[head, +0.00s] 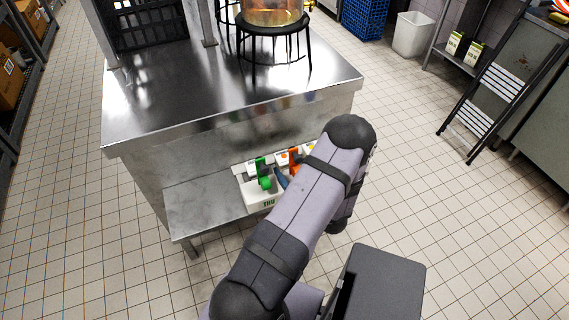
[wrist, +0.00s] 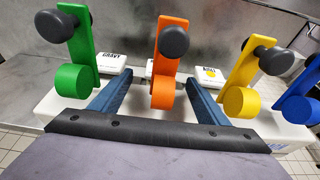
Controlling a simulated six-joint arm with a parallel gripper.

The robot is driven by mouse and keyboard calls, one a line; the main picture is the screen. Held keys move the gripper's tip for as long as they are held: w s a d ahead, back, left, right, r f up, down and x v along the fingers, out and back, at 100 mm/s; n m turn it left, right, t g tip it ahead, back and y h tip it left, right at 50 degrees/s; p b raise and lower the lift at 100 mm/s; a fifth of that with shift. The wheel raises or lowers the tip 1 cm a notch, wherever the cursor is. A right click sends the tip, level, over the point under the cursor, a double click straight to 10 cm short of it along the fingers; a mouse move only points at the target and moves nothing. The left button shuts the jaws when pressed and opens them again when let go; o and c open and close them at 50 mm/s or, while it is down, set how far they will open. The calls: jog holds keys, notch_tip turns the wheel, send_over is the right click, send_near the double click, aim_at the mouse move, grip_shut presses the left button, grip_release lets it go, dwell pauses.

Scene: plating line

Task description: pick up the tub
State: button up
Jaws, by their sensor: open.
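In the wrist view, one white lid (wrist: 112,62) reads "GRAVY"; another white lid (wrist: 212,75) bears a yellow mark. Upright coloured handles with dark knobs rise there: green (wrist: 82,55), orange (wrist: 165,62), yellow (wrist: 242,80) and blue (wrist: 298,95). My gripper (wrist: 159,77) is open, its blue fingers on either side of the orange handle, with gaps visible. I cannot tell which container is the tub. My arm hides part of the row in the head view.
The steel counter (head: 225,95) rises directly behind the low shelf (head: 205,210). A black round stand (head: 262,29) holds an amber glass vessel (head: 272,10) on the counter. A folding step ladder (head: 500,85) stands right. The tiled floor between is clear.

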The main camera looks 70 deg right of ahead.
aim_at(285, 158)
jog(key=shift+p+x, duration=0.6)
jog(key=shift+x, duration=2.15)
jog(key=shift+d, duration=0.1)
jog(key=c, duration=1.3)
